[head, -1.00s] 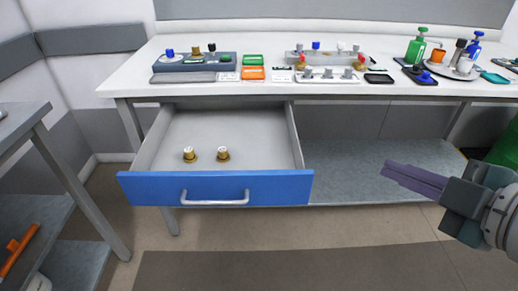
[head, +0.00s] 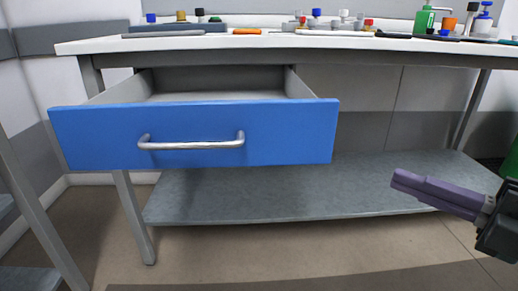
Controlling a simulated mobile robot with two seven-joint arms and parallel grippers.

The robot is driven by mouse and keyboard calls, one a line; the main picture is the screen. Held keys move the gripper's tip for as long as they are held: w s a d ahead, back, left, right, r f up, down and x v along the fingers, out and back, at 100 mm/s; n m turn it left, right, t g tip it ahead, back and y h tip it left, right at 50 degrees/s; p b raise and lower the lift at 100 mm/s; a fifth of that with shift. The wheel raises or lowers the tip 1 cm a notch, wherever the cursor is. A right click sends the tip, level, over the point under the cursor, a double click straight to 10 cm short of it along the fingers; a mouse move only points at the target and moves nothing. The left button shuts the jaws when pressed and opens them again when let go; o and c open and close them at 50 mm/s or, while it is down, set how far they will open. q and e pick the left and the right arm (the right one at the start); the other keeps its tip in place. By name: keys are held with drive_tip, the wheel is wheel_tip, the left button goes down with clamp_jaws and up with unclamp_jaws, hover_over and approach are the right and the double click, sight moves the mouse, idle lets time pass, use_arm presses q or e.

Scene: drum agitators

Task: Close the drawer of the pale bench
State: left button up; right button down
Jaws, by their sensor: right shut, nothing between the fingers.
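The blue-fronted drawer (head: 290,135) of the pale bench (head: 230,43) is pulled out toward me, with a metal bar handle (head: 190,144) across its front. My right gripper (head: 396,178) is at the right, to the right of the drawer front and a little lower in the picture. Its fingers are shut with nothing between them, and they point left, apart from the drawer. My left gripper is not in view.
Several bottles and parts, including a green bottle (head: 424,20) and an orange tray (head: 247,31), stand on the bench top. A grey lower shelf (head: 290,185) runs under the drawer. Another table's leg (head: 40,220) stands at the left. The floor in front is clear.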

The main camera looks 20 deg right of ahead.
drive_tip(key=b, duration=0.2)
approach(315, 139)
drive_tip(key=a, duration=0.4)
drive_tip(key=w+b, duration=0.1)
drive_tip(key=w, duration=0.1)
drive_tip(key=w+d+b, duration=0.1)
drive_tip(key=w, duration=0.2)
drive_tip(key=shift+w, duration=0.1)
drive_tip(key=shift+w+d, duration=0.1)
